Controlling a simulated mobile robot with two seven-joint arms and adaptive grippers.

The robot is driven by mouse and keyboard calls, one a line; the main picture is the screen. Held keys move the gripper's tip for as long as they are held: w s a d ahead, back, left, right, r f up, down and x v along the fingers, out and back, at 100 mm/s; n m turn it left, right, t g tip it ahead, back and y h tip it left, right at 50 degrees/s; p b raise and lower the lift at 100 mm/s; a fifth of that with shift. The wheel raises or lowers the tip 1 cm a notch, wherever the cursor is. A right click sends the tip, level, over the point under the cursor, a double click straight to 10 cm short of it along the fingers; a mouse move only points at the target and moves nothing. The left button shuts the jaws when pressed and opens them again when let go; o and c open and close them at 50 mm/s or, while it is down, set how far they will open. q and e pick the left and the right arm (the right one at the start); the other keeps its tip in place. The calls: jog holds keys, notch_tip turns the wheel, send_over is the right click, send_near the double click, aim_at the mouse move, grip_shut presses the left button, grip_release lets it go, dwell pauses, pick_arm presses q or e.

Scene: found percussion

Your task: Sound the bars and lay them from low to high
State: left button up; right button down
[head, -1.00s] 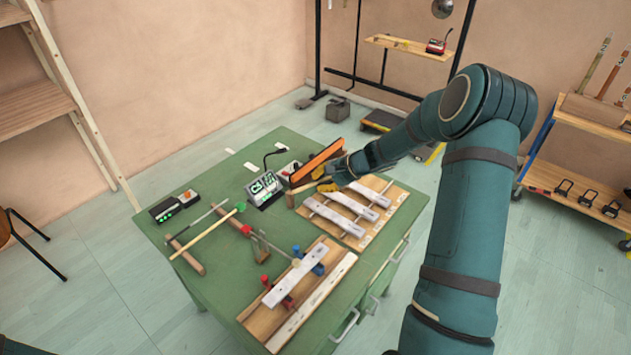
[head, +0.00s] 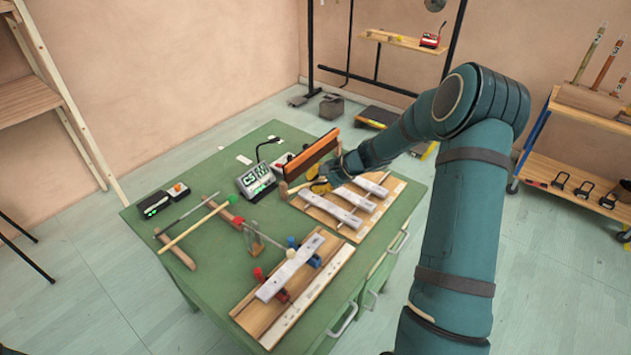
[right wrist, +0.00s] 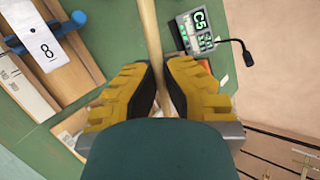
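My right gripper (head: 318,186), with yellow fingers, is at the left end of the bar rack. In the right wrist view its fingers (right wrist: 160,85) close on a pale wooden stick (right wrist: 153,35); its far end is hidden. Three pale grey bars (head: 333,208) lie side by side on the wooden rack (head: 395,195). Another bar (head: 290,268) lies across red and blue supports on a wooden board (head: 310,295) nearer me. My left gripper is out of view.
A green-tipped stick (head: 197,225) and a thin rod rest on wooden blocks at the table's left. A long orange-topped block (head: 312,155) stands behind the rack. A black box (head: 153,204) sits at the left edge. The green tabletop's front-left part is clear.

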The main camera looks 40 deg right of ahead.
dwell(0.3)
notch_tip(320, 180, down, 5)
jog(key=d+y+b, duration=0.1)
jog(key=d, duration=0.1)
jog(key=shift+m+y, duration=0.3)
jog(key=shift+m, duration=0.2)
jog(key=r+p, duration=0.1)
jog(key=r, duration=0.1)
jog(key=r+p, duration=0.2)
jog(key=r, duration=0.1)
jog(key=shift+w+a+r, duration=0.2)
jog(key=shift+r, duration=0.15)
jog(key=shift+w, duration=0.1)
dwell(0.9)
